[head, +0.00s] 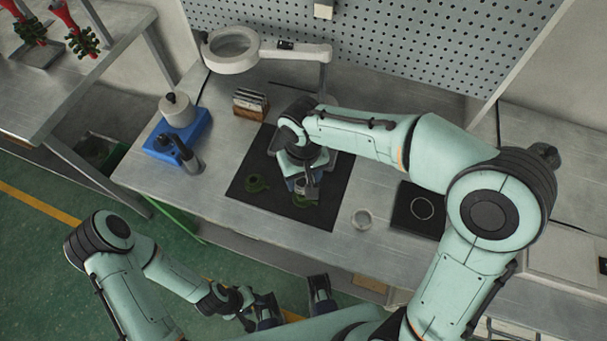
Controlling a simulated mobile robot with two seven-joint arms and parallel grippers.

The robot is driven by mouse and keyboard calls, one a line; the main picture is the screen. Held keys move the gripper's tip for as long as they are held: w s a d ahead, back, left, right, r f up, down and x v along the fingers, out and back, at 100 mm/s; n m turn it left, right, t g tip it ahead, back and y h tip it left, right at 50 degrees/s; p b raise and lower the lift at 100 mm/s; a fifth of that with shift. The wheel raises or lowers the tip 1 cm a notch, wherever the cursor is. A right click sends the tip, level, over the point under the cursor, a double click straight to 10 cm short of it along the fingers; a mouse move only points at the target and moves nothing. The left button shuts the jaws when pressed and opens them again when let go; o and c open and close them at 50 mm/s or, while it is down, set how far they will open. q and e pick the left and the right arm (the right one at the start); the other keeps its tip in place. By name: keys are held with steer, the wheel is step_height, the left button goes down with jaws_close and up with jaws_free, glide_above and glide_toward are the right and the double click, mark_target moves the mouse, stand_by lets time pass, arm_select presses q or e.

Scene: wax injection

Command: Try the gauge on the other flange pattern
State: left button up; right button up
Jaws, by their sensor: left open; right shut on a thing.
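Two green wax flange patterns lie on the dark mat (240,189). The left flange pattern (257,184) is in the open. The right flange pattern (301,201) is partly hidden under my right gripper. My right gripper (306,187) points down over the right part of the mat and is shut on a small grey piece, which looks like the gauge (303,184). The piece is just above or against the right pattern; I cannot tell if they touch. My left gripper (292,303) is open and empty, low in front of the bench.
A clear ring-shaped dish (362,218) and a black plate with a circle (419,208) are right of the mat. A blue-based device (177,137), a card holder (250,104) and a magnifier lamp (232,49) stand left and behind. Bare bench lies left of the mat.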

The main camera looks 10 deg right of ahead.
steer(key=shift+s+d, duration=0.1)
steer(key=shift+a, duration=0.2)
steer(key=shift+d+f+b, duration=0.1)
steer(key=shift+f+b, duration=1.5)
steer(key=shift+f, duration=0.9)
steer(key=shift+f+b, duration=0.85)
steer(key=shift+f, duration=0.4)
stand_by(2.6)
